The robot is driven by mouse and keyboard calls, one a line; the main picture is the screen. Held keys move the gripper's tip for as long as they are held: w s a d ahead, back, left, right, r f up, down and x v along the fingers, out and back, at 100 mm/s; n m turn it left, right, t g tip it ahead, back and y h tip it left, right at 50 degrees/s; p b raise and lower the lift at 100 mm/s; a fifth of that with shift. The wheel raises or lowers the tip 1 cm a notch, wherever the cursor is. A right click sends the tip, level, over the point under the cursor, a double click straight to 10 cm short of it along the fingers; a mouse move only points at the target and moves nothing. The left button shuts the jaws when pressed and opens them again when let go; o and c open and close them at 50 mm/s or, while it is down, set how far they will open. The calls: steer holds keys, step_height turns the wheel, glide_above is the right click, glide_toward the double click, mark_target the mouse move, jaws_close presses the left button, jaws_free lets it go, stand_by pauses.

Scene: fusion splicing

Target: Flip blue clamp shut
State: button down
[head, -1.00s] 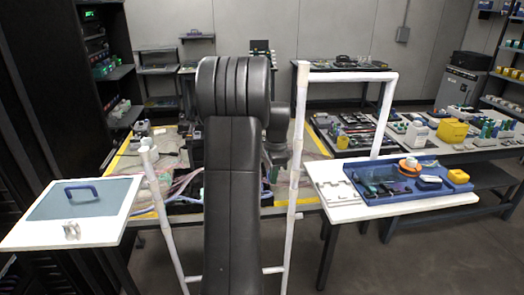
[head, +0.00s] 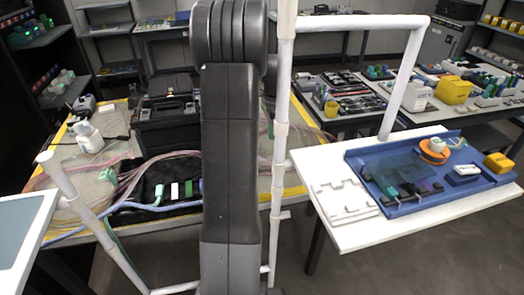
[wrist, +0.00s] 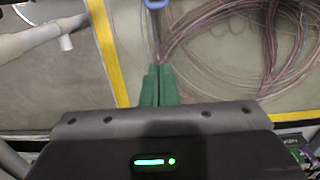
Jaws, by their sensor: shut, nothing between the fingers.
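In the wrist view my gripper (wrist: 158,85) has green fingers pressed together, with nothing between them. They point toward a small blue piece (wrist: 155,4) at the top edge, cut off by the frame; I cannot tell whether it is the blue clamp or a cable. Bundled pinkish fibers lie beside it. In the head view my arm blocks the middle and hides the gripper. Small green, black and white parts (head: 175,190) sit on a black mat (head: 130,222) left of my arm. I cannot make out the blue clamp or its position there.
A white pipe frame (head: 281,120) stands close around my arm. A black case (head: 165,122) and a white bottle (head: 88,137) stand on the work table. A blue tray (head: 415,203) of tools lies on the right table. Blue cable (head: 140,206) crosses the mat's edge.

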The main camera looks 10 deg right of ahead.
steer(key=f, duration=0.9)
steer(key=shift+a+f, duration=0.1)
steer(key=shift+a, duration=0.1)
steer(key=shift+a+f+p, duration=0.25)
steer(key=shift+f+p, duration=0.05)
steer(key=shift+s+a+r+p, duration=0.15)
steer(key=shift+a+r, duration=0.2)
steer(key=shift+a, duration=0.45)
steer(key=shift+w+a+r+p, duration=0.15)
steer(key=shift+a+r, duration=0.15)
steer(key=shift+a, duration=0.5)
steer(key=shift+s, duration=0.1)
steer(key=shift+b, duration=0.3)
steer(key=shift+a+r+h, duration=0.2)
steer(key=shift+a+h, duration=0.1)
steer(key=shift+h, duration=0.1)
steer(key=shift+d, duration=0.1)
